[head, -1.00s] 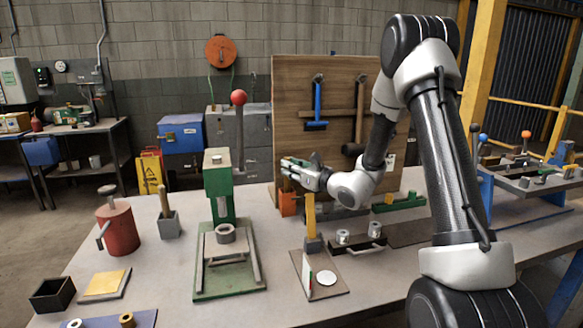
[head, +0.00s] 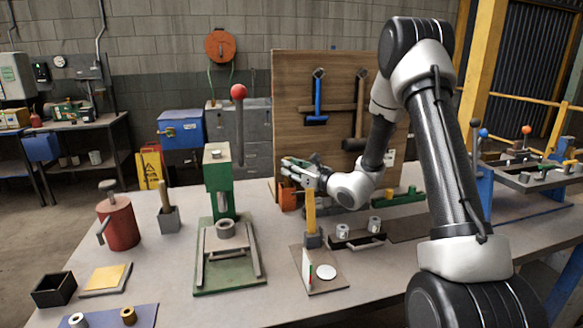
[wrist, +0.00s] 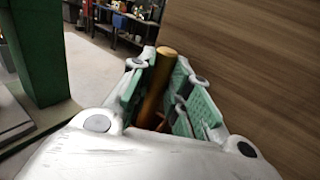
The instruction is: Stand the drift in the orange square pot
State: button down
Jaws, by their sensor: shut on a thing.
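My gripper (head: 291,170) is low in front of the wooden tool board, just above the orange square pot (head: 287,197) in the head view. In the wrist view the green finger pads of my gripper (wrist: 158,92) are closed around a brown, brass-looking rod, the drift (wrist: 163,72). The rod stands roughly along the fingers, with its rounded end showing beyond them. The drift's other end is hidden between the pads, and I cannot tell whether it is inside the pot. The pot is partly hidden behind the yellow handle in the head view.
A yellow handle (head: 310,211) stands in a grey block close in front of my gripper. A green press (head: 219,182) stands to the left, and the tool board (head: 335,140) rises behind. A dark rack with two metal rings (head: 357,236) lies to the right.

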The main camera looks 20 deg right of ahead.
jog(key=shift+f, duration=1.8)
jog(key=c, duration=1.3)
grip_release()
jog(key=shift+o, duration=0.2)
jog(key=shift+f, duration=0.1)
jog(key=v, duration=1.2)
jog(key=shift+d, duration=0.1)
